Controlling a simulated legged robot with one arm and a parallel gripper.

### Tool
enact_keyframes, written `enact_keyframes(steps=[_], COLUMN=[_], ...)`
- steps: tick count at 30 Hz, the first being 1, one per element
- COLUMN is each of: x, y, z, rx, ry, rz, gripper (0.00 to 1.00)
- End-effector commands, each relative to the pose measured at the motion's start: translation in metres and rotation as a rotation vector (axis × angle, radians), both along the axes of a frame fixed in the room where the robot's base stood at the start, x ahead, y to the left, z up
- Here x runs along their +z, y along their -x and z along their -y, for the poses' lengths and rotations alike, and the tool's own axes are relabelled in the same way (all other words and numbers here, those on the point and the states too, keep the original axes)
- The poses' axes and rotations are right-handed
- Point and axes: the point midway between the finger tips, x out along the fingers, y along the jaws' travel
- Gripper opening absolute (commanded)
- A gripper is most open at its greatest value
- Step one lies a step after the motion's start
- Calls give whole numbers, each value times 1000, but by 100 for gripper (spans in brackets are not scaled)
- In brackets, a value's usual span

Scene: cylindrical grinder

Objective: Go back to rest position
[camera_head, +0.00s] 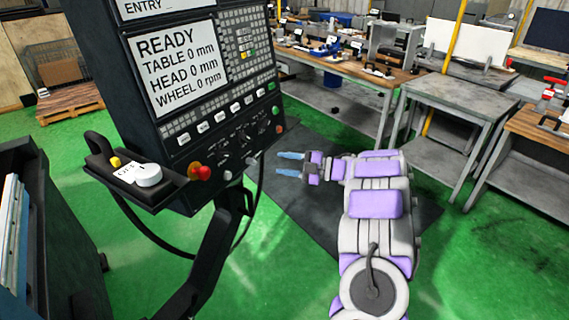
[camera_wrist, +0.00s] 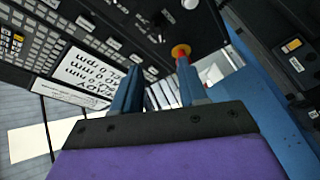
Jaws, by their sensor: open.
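My gripper (camera_head: 291,163) is open and empty in the head view. Its two blue fingers point left toward the lower right edge of the control panel (camera_head: 200,85), with the dark mat behind them. In the wrist view my gripper (camera_wrist: 157,88) shows two blue fingers apart, with nothing between them but background. The control panel (camera_wrist: 95,40) fills the upper left there, upside down, with its screen and keys.
A dark cabinet (camera_head: 50,230) stands at the left edge. Workbenches (camera_head: 460,95) line the back and right. Green floor (camera_head: 480,260) is open at the lower right.

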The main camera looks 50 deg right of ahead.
Motion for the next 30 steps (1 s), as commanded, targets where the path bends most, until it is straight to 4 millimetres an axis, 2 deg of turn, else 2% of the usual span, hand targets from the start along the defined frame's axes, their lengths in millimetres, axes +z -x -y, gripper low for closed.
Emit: enact_keyframes(steps=[11,14,15,20,24,27,30], x=[1,5,9,39,75,98,116], y=[-1,-13,-23,-76,-112,-124,-126], z=[0,3,4,15,20,18,10], rx=[-3,-38,-65,-266,-490,-646,-793], ry=[2,17,28,88,115,103,64], rz=[-1,-13,-25,-85,-135,-169,-211], gripper=[43,43,43,43,43,43,43])
